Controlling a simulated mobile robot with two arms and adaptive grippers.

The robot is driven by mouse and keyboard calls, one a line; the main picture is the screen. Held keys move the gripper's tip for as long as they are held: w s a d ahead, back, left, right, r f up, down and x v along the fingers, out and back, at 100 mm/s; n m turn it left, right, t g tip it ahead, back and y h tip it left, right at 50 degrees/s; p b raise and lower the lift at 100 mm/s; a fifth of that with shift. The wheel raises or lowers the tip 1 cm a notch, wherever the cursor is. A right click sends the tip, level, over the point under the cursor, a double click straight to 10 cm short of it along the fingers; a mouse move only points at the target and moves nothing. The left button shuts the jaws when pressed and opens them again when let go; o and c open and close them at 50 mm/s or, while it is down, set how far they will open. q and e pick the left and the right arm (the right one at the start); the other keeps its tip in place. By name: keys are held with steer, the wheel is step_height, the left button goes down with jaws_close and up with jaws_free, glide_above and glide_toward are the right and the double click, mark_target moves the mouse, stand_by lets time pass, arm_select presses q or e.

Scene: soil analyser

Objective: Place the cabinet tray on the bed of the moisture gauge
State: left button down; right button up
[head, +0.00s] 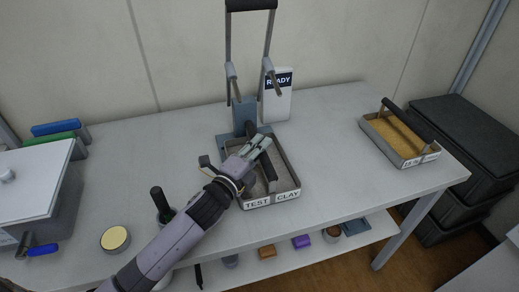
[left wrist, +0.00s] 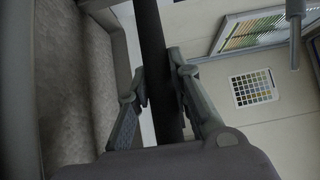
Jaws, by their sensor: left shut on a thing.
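The tray labelled TEST CLAY (head: 286,195) holds grey-brown soil and has a dark bar handle (head: 268,172). My left gripper (head: 259,147) is shut on this handle. In the left wrist view the fingers (left wrist: 157,80) close on the dark bar (left wrist: 155,40), with the tray's soil (left wrist: 80,90) at the left. The moisture gauge has a tall frame with prongs (head: 269,77), a READY display (head: 279,80) and a blue-grey base (head: 222,146). The tray overlaps the base's front in the head view; I cannot tell whether it rests there or hangs just above. My right gripper is not in view.
A second handled tray (head: 379,135) of sandy soil stands at the table's right. A white-lidded box (head: 35,185), green and blue handled items (head: 56,127), a round tin (head: 115,239) and a dark-handled tool (head: 158,199) are at left.

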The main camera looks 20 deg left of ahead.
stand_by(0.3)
arm_select(q)
steer(key=c, duration=1.9)
jaws_free()
steer(key=shift+f, duration=0.1)
steer(key=o, duration=0.4)
steer(key=shift+o, duration=0.2)
steer(key=shift+s, duration=0.25)
steer(key=p+v, duration=0.1)
steer(key=v, duration=0.5)
steer(key=shift+s+a, duration=0.15)
steer(key=shift+s, duration=0.35)
